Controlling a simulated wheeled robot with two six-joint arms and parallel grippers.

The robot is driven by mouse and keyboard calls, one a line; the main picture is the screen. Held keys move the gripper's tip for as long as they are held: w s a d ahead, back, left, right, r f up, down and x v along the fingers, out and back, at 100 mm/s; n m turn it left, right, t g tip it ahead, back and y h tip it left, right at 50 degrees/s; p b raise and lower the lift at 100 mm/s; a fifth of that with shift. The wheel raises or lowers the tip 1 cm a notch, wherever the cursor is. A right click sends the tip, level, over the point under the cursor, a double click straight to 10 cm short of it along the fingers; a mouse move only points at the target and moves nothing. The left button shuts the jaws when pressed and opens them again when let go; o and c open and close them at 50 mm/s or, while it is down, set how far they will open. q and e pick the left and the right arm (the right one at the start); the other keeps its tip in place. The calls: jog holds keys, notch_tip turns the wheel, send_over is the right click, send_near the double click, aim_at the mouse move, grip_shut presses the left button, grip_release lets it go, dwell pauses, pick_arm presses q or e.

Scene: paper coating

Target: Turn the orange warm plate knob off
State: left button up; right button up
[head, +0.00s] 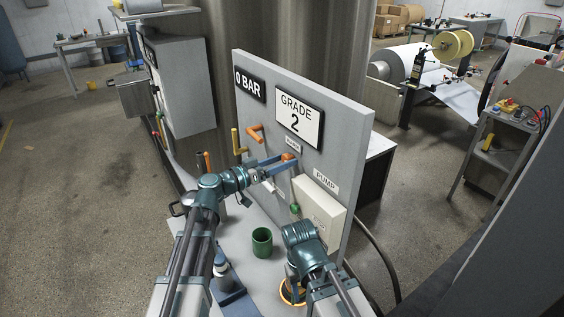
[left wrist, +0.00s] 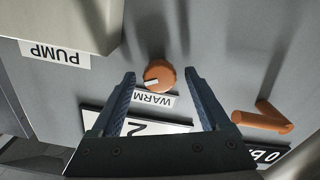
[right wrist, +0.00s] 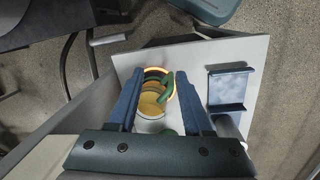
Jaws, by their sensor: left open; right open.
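The orange warm plate knob (left wrist: 159,75) sits on the grey panel above an upside-down "WARM" label (left wrist: 153,99) in the left wrist view. A white mark shows on its face. In the head view the knob (head: 288,156) is partly behind my left fingers. My left gripper (left wrist: 160,76) is open, with one finger on each side of the knob and a gap visible around it. Whether it touches is not clear. My right gripper (right wrist: 168,82) is open above a round plate with a glowing orange rim (right wrist: 171,92), also partly visible in the head view (head: 291,293).
An orange bent handle (left wrist: 264,118) sticks out of the panel beside the knob. The pump box (head: 320,208) is to the right. A green cup (head: 262,242) and a blue holder (right wrist: 230,88) stand on the shelf. The panel shows "GRADE 2" (head: 298,118) and "0 BAR" (head: 249,85).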

pick_arm(q)
grip_shut()
dwell(0.5)
jog(key=shift+n, duration=0.3)
jog(key=n, duration=0.5)
jog(key=shift+n, duration=0.4)
jog(key=n, duration=0.5)
jog(key=shift+n, duration=0.4)
grip_release()
